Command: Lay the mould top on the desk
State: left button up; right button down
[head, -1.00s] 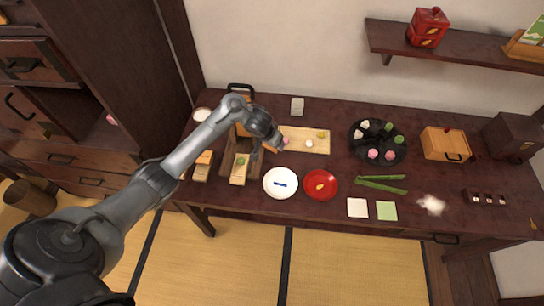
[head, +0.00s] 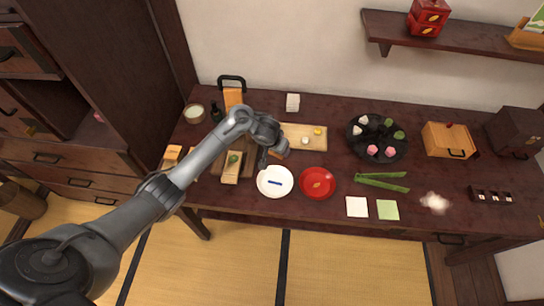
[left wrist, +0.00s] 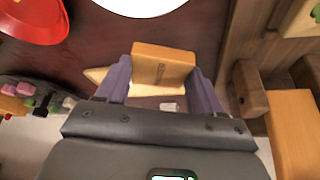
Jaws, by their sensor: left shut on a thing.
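My left gripper (head: 266,160) is shut on a small orange-brown wooden block with an engraved mark, which appears to be the mould top (left wrist: 162,66). It holds the block between its two purple-grey fingers. In the head view the gripper is just above the white plate (head: 262,190), near the tray's right side, and the block (head: 281,148) is partly hidden by it. Whether the block touches the desk cannot be told. A pale wooden mould piece with a green sweet (head: 232,167) lies on the brown tray at left. The desk (head: 340,215) is dark red-brown. My right gripper is out of view.
A red plate (head: 317,183) sits right of the white plate. Behind is a light board (head: 310,143) with small sweets. An orange block (head: 172,153) is at far left.

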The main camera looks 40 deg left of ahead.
aim_at(272, 158)
pick_arm(q)
jog(key=shift+w+a+f+b, duration=0.15)
jog(key=shift+a+f+b, duration=0.1)
jog(key=shift+a+f, duration=0.3)
jog(key=shift+w+a+f+b, duration=0.1)
jog(key=shift+a+f+b, duration=0.2)
jog(key=shift+a, duration=0.4)
notch_tip(272, 158, down, 4)
jog(key=shift+b, duration=1.2)
jog(key=o, duration=1.1)
jog(key=shift+f, duration=0.1)
